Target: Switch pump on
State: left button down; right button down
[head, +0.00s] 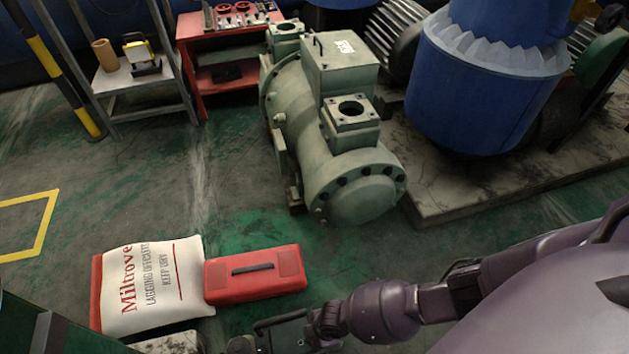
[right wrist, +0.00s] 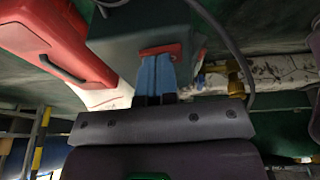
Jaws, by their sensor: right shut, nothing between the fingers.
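In the right wrist view, a dark green box-shaped unit (right wrist: 128,32), which looks like the pump, fills the upper middle. A red switch (right wrist: 174,49) sits on its near face. My right gripper (right wrist: 156,60) is shut and empty, its two blue fingers together with the tips at the red switch. I cannot tell whether they touch or press it, and the fingers hide part of it. In the head view my purple right arm reaches in from the right to the bottom edge, where its fingers are not visible. My left gripper is not in view.
A red toolbox (head: 255,275) and a white sack (head: 150,285) lie on the floor near the arm. A large green compressor (head: 325,130) stands beyond. A dark hose (right wrist: 226,40) curves past the unit's right side. Open floor lies left of the compressor.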

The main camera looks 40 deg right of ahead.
jog(key=shift+s, duration=0.15)
